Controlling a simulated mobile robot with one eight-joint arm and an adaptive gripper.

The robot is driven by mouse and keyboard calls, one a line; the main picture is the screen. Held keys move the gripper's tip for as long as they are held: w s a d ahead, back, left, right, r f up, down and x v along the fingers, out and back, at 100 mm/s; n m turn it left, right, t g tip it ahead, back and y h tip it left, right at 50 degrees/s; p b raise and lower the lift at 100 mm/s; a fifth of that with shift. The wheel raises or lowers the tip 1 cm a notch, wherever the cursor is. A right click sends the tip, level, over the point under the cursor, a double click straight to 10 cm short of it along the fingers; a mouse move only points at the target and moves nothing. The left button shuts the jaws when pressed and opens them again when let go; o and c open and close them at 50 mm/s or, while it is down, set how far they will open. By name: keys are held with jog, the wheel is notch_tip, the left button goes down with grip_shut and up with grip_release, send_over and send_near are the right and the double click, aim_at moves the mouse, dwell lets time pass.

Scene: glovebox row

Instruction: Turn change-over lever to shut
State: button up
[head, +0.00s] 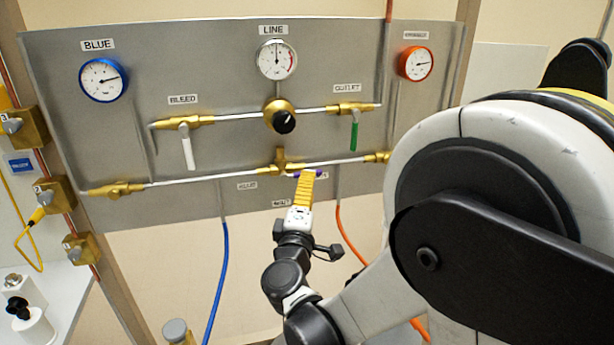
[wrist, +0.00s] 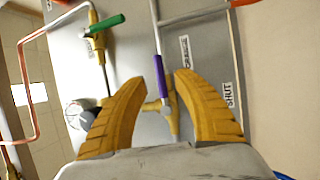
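The change-over lever has a purple grip (wrist: 161,78) and sits on a brass valve (head: 281,160) low in the middle of the grey panel. In the head view a bit of the purple (head: 318,174) shows at my fingertips, the rest hidden. The lever points right in that view, toward the orange label (wrist: 185,51). The SHUT label (wrist: 229,95) stands off to the right in the wrist view and below the valve in the head view. My gripper (wrist: 160,80) is open, its yellow fingers on either side of the grip, with a small gap visible at each side.
The outlet valve's green lever (head: 354,136) hangs above right of my gripper, and the bleed valve's white lever (head: 187,153) hangs to the left. A black-knobbed regulator (head: 283,121) is above. Blue (head: 217,285) and orange (head: 350,240) hoses run below the panel.

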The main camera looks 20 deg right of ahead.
jog(key=x, duration=0.5)
jog(key=shift+b, duration=0.4)
jog(key=shift+c, duration=0.5)
grip_shut()
jog(key=shift+f, duration=0.1)
jog(key=shift+a+f+m+g+y+p, duration=0.9)
jog(key=shift+a+f+m, duration=0.15)
jog(key=shift+m, duration=1.4)
jog(key=shift+a+f+m+g+y+p, duration=0.75)
jog(key=shift+a+f+m+p, duration=0.25)
jog(key=shift+m, duration=1.5)
jog(key=shift+a+f+m+g+y+p, duration=0.85)
jog(key=shift+a+f+m, duration=0.2)
jog(key=shift+m, duration=1.4)
jog(key=shift+a, duration=0.1)
